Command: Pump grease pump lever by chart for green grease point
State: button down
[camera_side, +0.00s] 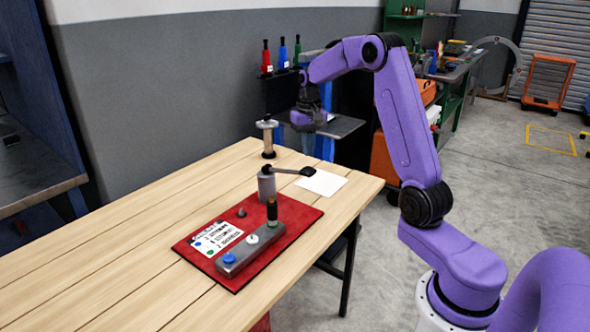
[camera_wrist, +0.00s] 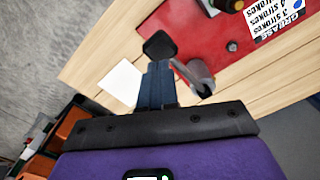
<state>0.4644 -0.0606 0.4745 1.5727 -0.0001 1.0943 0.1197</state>
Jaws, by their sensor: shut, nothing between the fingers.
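The grease pump (camera_side: 267,187) is a grey upright cylinder on a red mat (camera_side: 305,212). Its lever (camera_side: 298,171) reaches to the right and ends in a black pad. In the wrist view the pad (camera_wrist: 160,45) appears just past the fingertips of my gripper (camera_wrist: 159,64). My gripper is shut and empty; in the side view my gripper (camera_side: 306,122) is above and behind the lever, apart from it.
A white sheet (camera_side: 322,182) lies right of the pump. Red, blue and green bottles (camera_side: 282,55) stand on a rack behind. The left of the wooden table (camera_side: 110,255) is clear.

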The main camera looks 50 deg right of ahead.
jog(key=shift+r, duration=2.1)
jog(key=s+a+n, duration=0.4)
jog(key=a, duration=0.7)
jog(key=s+a+n, duration=0.4)
jog(key=s+a, duration=0.1)
jog(key=a, duration=0.6)
jog(key=s+a+f+n, duration=0.2)
jog(key=s+n, duration=0.3)
jog(key=s, duration=0.7)
jog(key=s+a+f+n, duration=0.2)
jog(key=s+n, duration=0.3)
jog(key=s, duration=0.7)
jog(key=shift+a+n, duration=0.3)
jog(key=shift+a, duration=0.35)
